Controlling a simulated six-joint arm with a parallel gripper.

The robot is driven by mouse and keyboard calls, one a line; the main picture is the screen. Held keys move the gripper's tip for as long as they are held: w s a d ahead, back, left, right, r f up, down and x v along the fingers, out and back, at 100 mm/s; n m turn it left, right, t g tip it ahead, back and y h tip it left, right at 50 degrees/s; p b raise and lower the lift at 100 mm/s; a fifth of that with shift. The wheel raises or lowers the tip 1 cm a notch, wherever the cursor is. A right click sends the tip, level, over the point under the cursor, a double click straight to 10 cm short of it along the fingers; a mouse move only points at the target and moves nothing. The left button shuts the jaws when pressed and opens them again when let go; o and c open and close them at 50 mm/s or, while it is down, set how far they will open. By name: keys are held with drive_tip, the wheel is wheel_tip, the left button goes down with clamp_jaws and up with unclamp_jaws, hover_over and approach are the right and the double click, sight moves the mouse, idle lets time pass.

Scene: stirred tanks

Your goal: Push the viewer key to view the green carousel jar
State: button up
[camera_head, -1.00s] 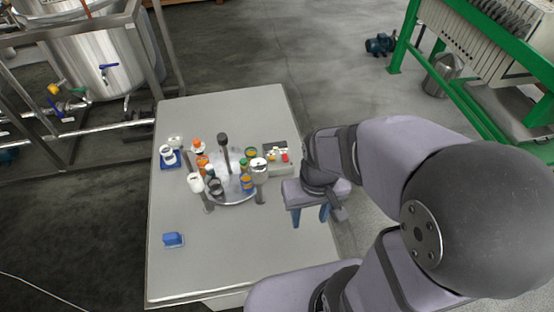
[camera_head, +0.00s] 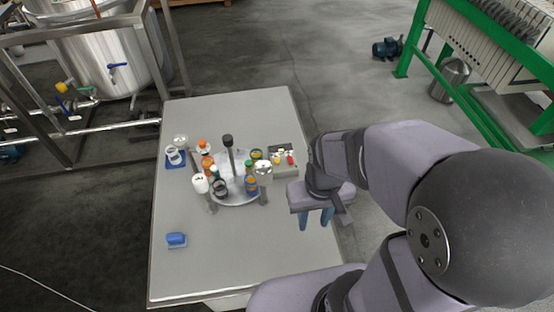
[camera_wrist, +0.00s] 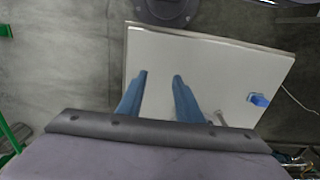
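A round silver carousel (camera_head: 238,197) stands on the grey table, with several small jars around a dark central post (camera_head: 228,150). A small green-topped jar (camera_head: 248,163) shows near the post; another small green spot shows on the left side, too small to identify. A key box (camera_head: 284,170) with small yellow, white and red keys and a dark panel stands right of the carousel; which key is the viewer key cannot be told. My gripper (camera_head: 315,218) is right of and nearer than the key box, apart from it. In the wrist view my gripper (camera_wrist: 160,78) is open and empty above the table.
A white cup-like head on a post (camera_head: 264,170) stands at the carousel's right front. A blue block (camera_head: 176,239) lies at the table's front left, and a blue-based item (camera_head: 175,157) at the back left. The table's front half is mostly clear.

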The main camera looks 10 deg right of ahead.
clamp_jaws()
idle(1.5)
